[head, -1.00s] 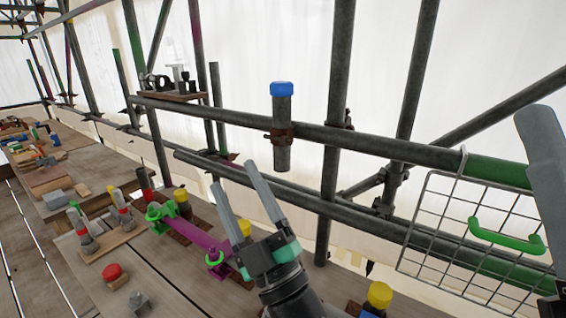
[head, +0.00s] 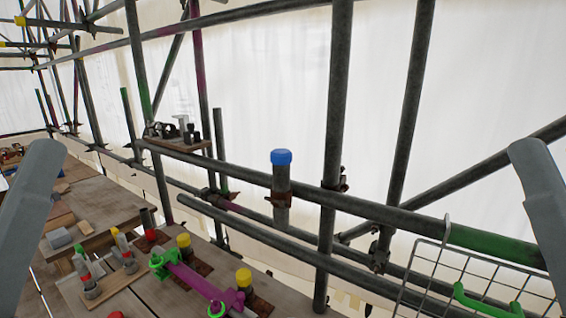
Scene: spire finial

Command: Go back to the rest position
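Neither of my grippers shows in the head view now. My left arm's grey link (head: 28,222) stands at the left edge, leaning up and to the right. My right arm's grey link (head: 546,205) stands at the right edge, leaning the other way. The two look roughly mirrored. Both grippers are outside the picture, so their fingers are hidden.
A blue-capped post (head: 281,185) is clamped on the scaffold rail (head: 385,218). A wire basket (head: 462,283) with a green handle hangs at the lower right. A purple bar with green ends (head: 197,283) lies on the planks. The middle is free of my arms.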

